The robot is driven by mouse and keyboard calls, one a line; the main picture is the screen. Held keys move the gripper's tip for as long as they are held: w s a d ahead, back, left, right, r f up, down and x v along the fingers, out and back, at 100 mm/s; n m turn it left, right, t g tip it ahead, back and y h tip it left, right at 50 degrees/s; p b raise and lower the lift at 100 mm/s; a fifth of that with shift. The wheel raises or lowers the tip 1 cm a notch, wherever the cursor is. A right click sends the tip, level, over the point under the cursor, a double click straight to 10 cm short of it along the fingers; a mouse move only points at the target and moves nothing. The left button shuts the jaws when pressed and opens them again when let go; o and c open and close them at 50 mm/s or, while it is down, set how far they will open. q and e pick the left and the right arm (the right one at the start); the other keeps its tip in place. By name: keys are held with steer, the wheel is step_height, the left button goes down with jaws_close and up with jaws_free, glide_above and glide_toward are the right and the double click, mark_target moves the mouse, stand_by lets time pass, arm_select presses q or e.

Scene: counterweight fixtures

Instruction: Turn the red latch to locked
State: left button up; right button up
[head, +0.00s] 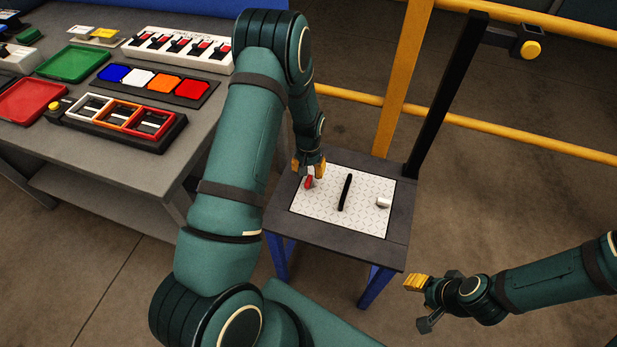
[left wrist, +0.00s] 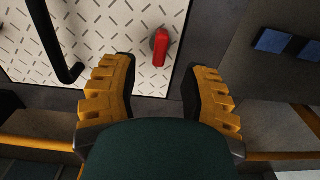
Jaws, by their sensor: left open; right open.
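The red latch (head: 309,182) is at the left side of the white patterned plate (head: 324,213) on the small dark table. In the left wrist view the red latch (left wrist: 160,50) lies lengthwise between and beyond the fingertips, apart from both. My left gripper (head: 309,166) is open and just above the latch; it also shows in the left wrist view (left wrist: 162,78). My right gripper (head: 424,302) is open and empty, off to the right in front of the table. Any lock markings are too small or hidden to tell.
A black handle (head: 345,192) stands mid-plate, with a white knob (head: 383,202) to its right. A black post (head: 447,95) rises behind the table, before yellow rails (head: 556,148). A grey workbench (head: 180,143) with trays and switches is at left.

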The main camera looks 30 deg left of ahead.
mark_target(309, 180)
arm_select(q)
step_height(309, 180, up, 6)
steer(key=shift+f, duration=0.1)
steer(key=shift+s, duration=0.1)
stand_by(0.5)
steer(key=s+d+f, duration=0.1)
steer(key=s+d, duration=0.1)
steer(key=d, duration=0.1)
steer(key=s+d+f+h, duration=0.1)
steer(key=s+d+f, duration=0.1)
steer(key=d, duration=0.2)
steer(key=s+d+f+h, duration=0.1)
steer(key=s+d+f, duration=0.1)
steer(key=s+d, duration=0.1)
steer(key=shift+s+d+f+m+t, duration=0.1)
steer(key=shift+d+m+t, duration=0.25)
steer(key=shift+d, duration=0.4)
steer(key=s+d+h, duration=0.1)
steer(key=s+d, duration=0.9)
steer(key=shift+d+r+t+h, duration=0.25)
steer(key=shift+d+t+h, duration=0.05)
steer(key=shift+t+h, duration=0.15)
steer(key=shift+w, duration=0.1)
